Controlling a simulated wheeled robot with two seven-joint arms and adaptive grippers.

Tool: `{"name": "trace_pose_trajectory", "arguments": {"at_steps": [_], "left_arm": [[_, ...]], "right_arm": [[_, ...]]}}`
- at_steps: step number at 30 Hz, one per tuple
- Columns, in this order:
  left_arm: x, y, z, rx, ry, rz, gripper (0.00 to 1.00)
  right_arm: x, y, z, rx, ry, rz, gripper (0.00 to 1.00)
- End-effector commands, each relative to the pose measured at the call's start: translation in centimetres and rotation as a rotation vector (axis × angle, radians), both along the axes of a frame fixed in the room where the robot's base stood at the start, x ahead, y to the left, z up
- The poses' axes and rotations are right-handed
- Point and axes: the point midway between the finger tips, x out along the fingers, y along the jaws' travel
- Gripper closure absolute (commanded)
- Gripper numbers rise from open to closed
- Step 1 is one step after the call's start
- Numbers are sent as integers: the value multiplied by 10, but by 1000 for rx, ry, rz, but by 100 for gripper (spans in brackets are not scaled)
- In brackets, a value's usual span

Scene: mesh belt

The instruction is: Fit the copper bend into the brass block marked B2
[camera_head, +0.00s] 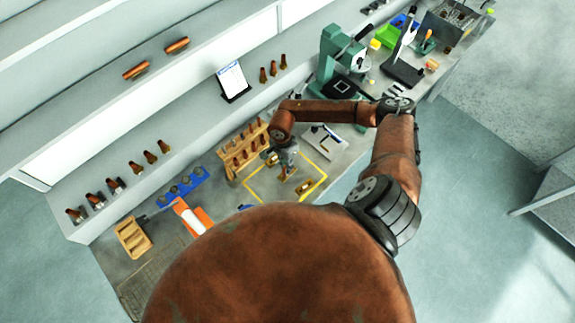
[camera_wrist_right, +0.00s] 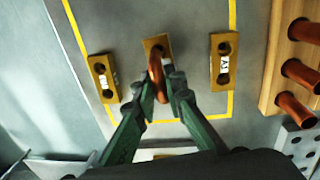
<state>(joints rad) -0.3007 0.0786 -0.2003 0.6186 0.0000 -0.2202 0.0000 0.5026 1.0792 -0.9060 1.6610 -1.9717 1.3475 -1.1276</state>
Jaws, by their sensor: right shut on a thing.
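My right gripper (camera_wrist_right: 162,88) is shut on the copper bend (camera_wrist_right: 156,66), a curved copper tube between its fingertips. The bend overlaps the middle brass block (camera_wrist_right: 157,42) in the wrist view; I cannot tell whether it touches or sits in it. That block's label is hidden. A brass block (camera_wrist_right: 97,65) on the left has a label I cannot read surely. A brass block (camera_wrist_right: 224,42) on the right has a label that looks like A7, upside down. In the head view my right gripper (camera_head: 287,172) is over the taped area. My left gripper is out of view.
Yellow tape (camera_head: 317,189) outlines the work area. A wooden rack of copper pieces (camera_wrist_right: 281,30) stands beside it, with a grey holed plate (camera_wrist_right: 300,146) nearby. A green press (camera_head: 334,55) stands farther along the bench. A clipboard (camera_head: 232,79) rests on the shelf.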

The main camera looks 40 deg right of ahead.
Motion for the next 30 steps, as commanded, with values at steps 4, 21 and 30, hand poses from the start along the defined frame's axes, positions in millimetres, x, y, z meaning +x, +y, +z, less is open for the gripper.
{"name": "trace_pose_trajectory", "arguments": {"at_steps": [4, 21, 30], "left_arm": [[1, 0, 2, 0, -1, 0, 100], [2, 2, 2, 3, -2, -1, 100], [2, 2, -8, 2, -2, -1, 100]], "right_arm": [[-5, -1, -9, -4, 8, 1, 100], [-4, -1, -8, -4, 7, 0, 72], [1, -1, 14, -5, 2, 3, 72]]}}
